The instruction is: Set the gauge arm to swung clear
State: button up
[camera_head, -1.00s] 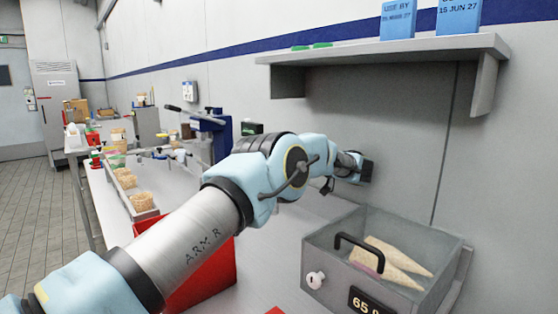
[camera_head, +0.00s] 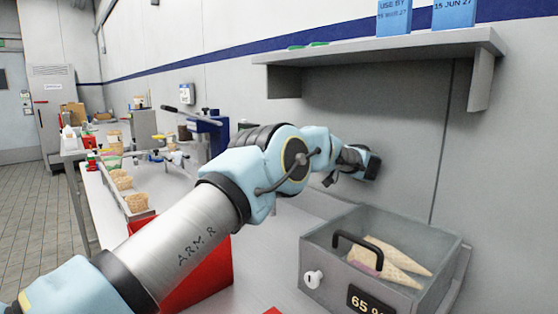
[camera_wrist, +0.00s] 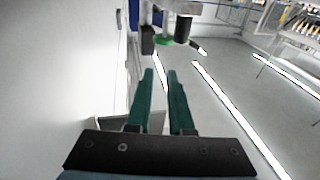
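A blue bench device (camera_head: 207,133) stands along the wall, with a lever and dark grip (camera_head: 170,109) reaching left from its top. I cannot tell for sure which part is the gauge arm. My gripper (camera_wrist: 160,78) shows two green fingers in the wrist view, apart with nothing between them. In the head view only its dark body (camera_head: 371,167) shows, near the wall and well right of the blue device; its fingers are hidden. Past the fingertips, the wrist view shows a green round part (camera_wrist: 164,42) and dark fittings (camera_wrist: 183,28), which I cannot identify surely.
A grey shelf (camera_head: 380,48) with blue date cards juts out above my arm. A red bin (camera_head: 205,278) is partly behind my arm. Several cones stand in a rack (camera_head: 128,196) at left.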

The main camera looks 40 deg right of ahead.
jog(key=w+r+m+t+h, duration=0.1)
jog(key=w+r+m+h, duration=0.1)
jog(key=r, duration=0.1)
jog(key=w+r+m+t+h, duration=0.1)
jog(key=w+r+m+h, duration=0.1)
jog(key=r+h, duration=0.1)
jog(key=w+r+m+t+h, duration=0.2)
jog(key=r+m, duration=0.1)
jog(key=r, duration=0.2)
jog(key=shift+r+h, duration=0.1)
jog(key=shift+h, duration=0.3)
grip_shut()
notch_tip(320, 180, up, 4)
jog(key=a+m+g+h, duration=0.1)
jog(key=m+g+h, duration=0.2)
jog(key=m+h, duration=0.8)
jog(key=s+a+f+m+g, duration=0.5)
jog(key=a+f+m+g, duration=0.2)
jog(key=a+f+m, duration=0.15)
jog(key=s+a+f+m+g, duration=0.4)
jog(key=a+f+m+g, duration=0.35)
jog(key=a, duration=0.25)
jog(key=r+p+x, duration=0.1)
jog(key=p+x, duration=0.4)
jog(key=x, duration=0.8)
jog(key=shift+d+m, duration=0.4)
jog(key=shift+d, duration=0.05)
